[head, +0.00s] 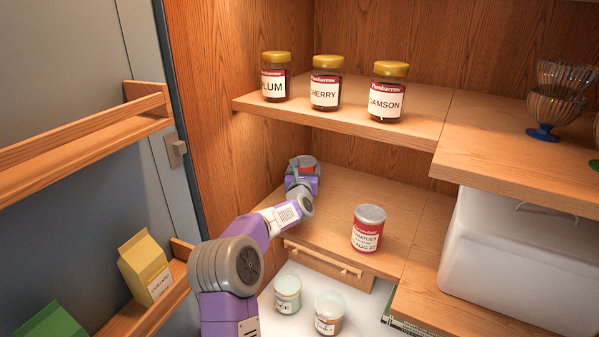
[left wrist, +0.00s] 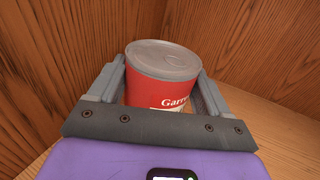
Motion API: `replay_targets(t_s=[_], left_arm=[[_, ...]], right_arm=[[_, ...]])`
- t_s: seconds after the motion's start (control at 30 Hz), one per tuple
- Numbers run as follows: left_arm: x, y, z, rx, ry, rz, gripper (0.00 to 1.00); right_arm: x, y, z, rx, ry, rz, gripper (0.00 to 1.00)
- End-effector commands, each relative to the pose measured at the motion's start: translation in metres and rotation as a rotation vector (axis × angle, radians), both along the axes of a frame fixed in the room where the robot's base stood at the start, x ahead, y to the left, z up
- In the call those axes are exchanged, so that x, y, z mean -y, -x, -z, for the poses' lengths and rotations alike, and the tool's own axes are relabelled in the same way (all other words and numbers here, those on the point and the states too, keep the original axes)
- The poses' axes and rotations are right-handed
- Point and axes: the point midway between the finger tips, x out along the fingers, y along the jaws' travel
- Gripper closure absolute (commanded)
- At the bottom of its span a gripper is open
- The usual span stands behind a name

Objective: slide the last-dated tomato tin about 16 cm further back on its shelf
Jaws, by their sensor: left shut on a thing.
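My left gripper (head: 303,172) reaches onto the lower shelf (head: 340,195), near its back left corner. In the left wrist view, its two fingers (left wrist: 163,92) are shut on a red tin (left wrist: 160,92) with a grey lid. That tin's label is mostly hidden; only "Garr..." shows. The top of the held tin also shows in the head view (head: 305,160), mostly hidden by the gripper. Another tomato tin (head: 368,228), red and white, reads "TOMATOES" and "AUG 27", its last figure unclear. It stands upright near the shelf's front, apart from my gripper. My right gripper is not in view.
Jars of plum (head: 275,78), cherry (head: 326,84) and damson (head: 388,92) stand on the shelf above. A white box (head: 520,255) is at right. Two pots (head: 287,293) stand below. Wood walls close in behind the held tin.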

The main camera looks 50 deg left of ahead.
Motion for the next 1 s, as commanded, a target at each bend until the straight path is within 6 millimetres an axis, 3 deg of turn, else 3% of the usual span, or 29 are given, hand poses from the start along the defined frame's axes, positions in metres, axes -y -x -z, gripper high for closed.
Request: replay_targets(t_s=[0.57, 0.6, 0.73, 1.0], left_arm=[[0.0077, -0.0062, -0.0004, 0.000, 0.000, -0.003, 0.73], [0.0078, -0.0061, -0.0003, 0.000, 0.000, -0.002, 0.19], [0.0077, -0.0061, -0.0002, 0.000, 0.000, -0.003, 0.00], [0.0085, -0.0046, 0.0002, 0.000, 0.000, -0.003, 0.00]], right_arm=[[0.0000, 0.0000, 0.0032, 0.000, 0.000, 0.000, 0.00], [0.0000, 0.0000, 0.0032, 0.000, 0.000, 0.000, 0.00], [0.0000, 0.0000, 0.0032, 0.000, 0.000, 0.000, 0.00], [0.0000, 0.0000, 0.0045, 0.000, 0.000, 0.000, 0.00]])
